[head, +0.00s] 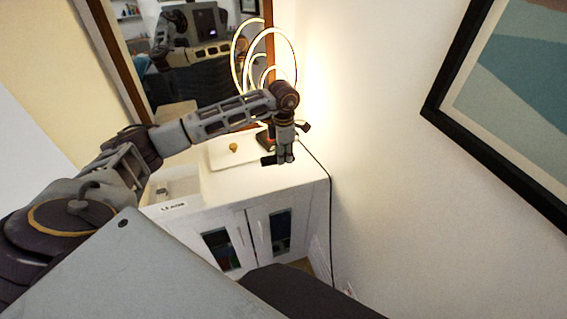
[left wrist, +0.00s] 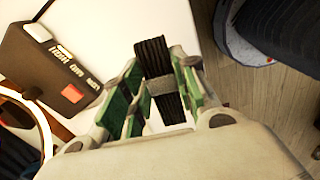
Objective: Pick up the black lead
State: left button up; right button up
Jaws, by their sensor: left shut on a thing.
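The black lead (left wrist: 151,57) is a ribbed, folded bundle with a grey band around its middle, seen in the left wrist view. My left gripper (left wrist: 152,92) is shut on it, with green-padded fingers on both sides. In the head view the left gripper (head: 284,157) points down over the right part of the white cabinet top. A small dark end of the lead (head: 267,161) shows at its fingertips. I cannot tell whether the lead touches the cabinet top. My right gripper is not in view.
The white cabinet (head: 247,222) stands against the wall. On it are a lit ring lamp (head: 236,57), a pale tray-like item (head: 222,162) with a gold knob, and a labelled container (head: 173,206). A thin cable runs along the wall.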

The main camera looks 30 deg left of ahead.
pick_arm(q)
jog(key=shift+r, duration=1.3)
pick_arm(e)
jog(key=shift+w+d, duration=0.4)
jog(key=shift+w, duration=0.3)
